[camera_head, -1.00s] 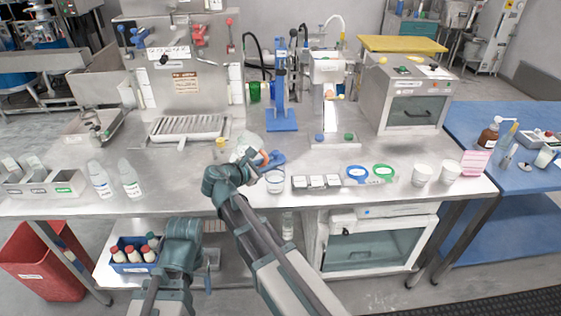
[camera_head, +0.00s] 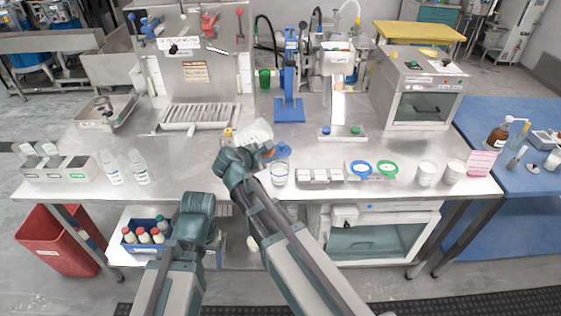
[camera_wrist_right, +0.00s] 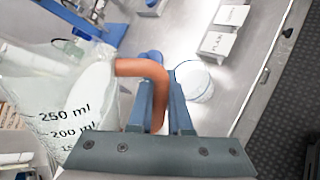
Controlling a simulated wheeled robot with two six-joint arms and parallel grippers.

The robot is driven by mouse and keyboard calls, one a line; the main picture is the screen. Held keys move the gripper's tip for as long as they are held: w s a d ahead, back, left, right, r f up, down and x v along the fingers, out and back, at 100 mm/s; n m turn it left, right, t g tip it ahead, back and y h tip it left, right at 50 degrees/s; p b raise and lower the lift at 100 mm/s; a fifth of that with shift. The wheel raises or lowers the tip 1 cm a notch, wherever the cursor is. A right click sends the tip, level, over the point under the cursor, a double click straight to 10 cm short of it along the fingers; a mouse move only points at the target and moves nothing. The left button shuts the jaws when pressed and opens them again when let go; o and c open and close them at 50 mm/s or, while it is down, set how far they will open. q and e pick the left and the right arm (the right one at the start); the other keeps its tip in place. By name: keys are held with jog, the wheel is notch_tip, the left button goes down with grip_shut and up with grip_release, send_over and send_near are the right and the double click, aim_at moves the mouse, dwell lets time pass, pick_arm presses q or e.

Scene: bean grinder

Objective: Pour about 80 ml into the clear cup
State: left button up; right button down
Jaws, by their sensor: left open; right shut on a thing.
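A clear measuring jug (camera_wrist_right: 55,120) with an orange handle (camera_wrist_right: 150,75) is in my right gripper (camera_wrist_right: 160,95), which is shut on the handle. The jug also shows in the head view (camera_head: 255,133), above the steel bench. Its wall reads 250 ml and 200 ml, and a pale white surface shows inside; its exact level is unclear. The clear cup (camera_head: 280,173) stands on the bench just right of the gripper; it also shows in the right wrist view (camera_wrist_right: 195,82), apart from the jug. My left gripper (camera_head: 218,245) is low before the bench, open, its fingers mostly hidden.
Several small labelled blocks (camera_head: 320,177) sit right of the cup, followed by blue and green rings (camera_head: 361,170) and white cups (camera_head: 426,173). Two bottles (camera_head: 139,168) stand at the left. A blue stand (camera_head: 288,108) is behind. Bench between bottles and jug is clear.

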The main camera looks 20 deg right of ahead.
pick_arm(q)
jog(key=shift+r, duration=0.1)
jog(key=r+p, duration=0.1)
jog(key=d+r+p, duration=0.1)
jog(key=shift+w+d+r+p, duration=0.1)
jog(key=shift+w+r+p, duration=0.05)
jog(key=shift+r+p, duration=0.25)
pick_arm(e)
jog(key=shift+w+a+r+m+y, duration=0.1)
jog(key=shift+a+r+m+y, duration=0.15)
jog(key=shift+r+y, duration=0.15)
jog(key=shift+w+a+r+m+y, duration=0.1)
jog(key=shift+a+r+m+y, duration=0.15)
jog(key=shift+r, duration=0.2)
jog(key=shift+w+a, duration=0.15)
pick_arm(q)
jog(key=shift+d+f, duration=0.1)
pick_arm(e)
jog(key=shift+w+a+f+t+y, duration=0.1)
jog(key=shift+a+f+t+y, duration=0.05)
jog(key=shift+t+y, duration=0.15)
pick_arm(q)
jog(key=shift+d, duration=0.2)
pick_arm(e)
jog(key=shift+a+f, duration=0.15)
